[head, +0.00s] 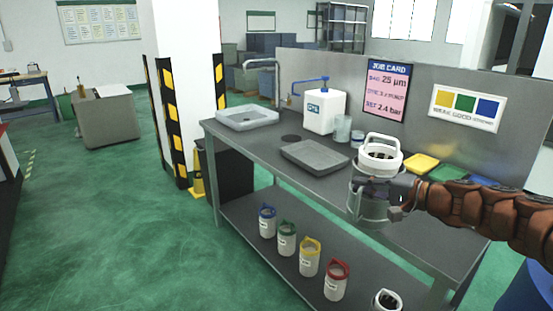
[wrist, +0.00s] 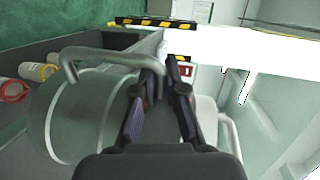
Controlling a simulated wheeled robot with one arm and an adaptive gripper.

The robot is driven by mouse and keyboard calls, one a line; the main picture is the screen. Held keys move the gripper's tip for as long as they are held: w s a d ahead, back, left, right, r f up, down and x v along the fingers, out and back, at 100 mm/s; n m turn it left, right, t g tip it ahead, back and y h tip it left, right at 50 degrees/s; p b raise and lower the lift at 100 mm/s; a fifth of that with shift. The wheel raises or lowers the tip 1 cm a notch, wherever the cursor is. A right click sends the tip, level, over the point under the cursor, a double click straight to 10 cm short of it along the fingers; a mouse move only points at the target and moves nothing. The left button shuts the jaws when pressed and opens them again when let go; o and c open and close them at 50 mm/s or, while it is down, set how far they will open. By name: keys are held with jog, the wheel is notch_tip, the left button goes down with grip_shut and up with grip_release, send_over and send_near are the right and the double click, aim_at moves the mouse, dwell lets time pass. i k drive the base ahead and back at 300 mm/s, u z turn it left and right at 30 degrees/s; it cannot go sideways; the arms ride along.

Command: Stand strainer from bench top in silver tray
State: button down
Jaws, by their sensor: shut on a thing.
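The strainer (head: 368,207) is a grey metallic cylinder with a bail handle, at the right of the head view. It also fills the left of the wrist view (wrist: 85,115), lying sideways in that picture. My gripper (head: 385,188) is shut on the strainer near its top, at the handle; the fingers (wrist: 165,75) hide part of the grip. The strainer is held up in front of the bench edge. The silver tray (head: 315,156) is a shallow grey tray on the bench top, to the left of my gripper, and looks empty.
A white pot with a handle (head: 380,158) appears just behind my gripper. A white dispenser (head: 324,112), clear cups (head: 342,130) and a pale basin (head: 247,116) stand on the bench. Yellow (head: 421,163) and green trays lie right. Several canisters (head: 309,258) stand on the lower shelf.

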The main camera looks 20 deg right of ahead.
aim_at(303, 158)
jog(key=u, duration=0.45)
jog(key=i, duration=1.5)
jog(key=z, duration=0.9)
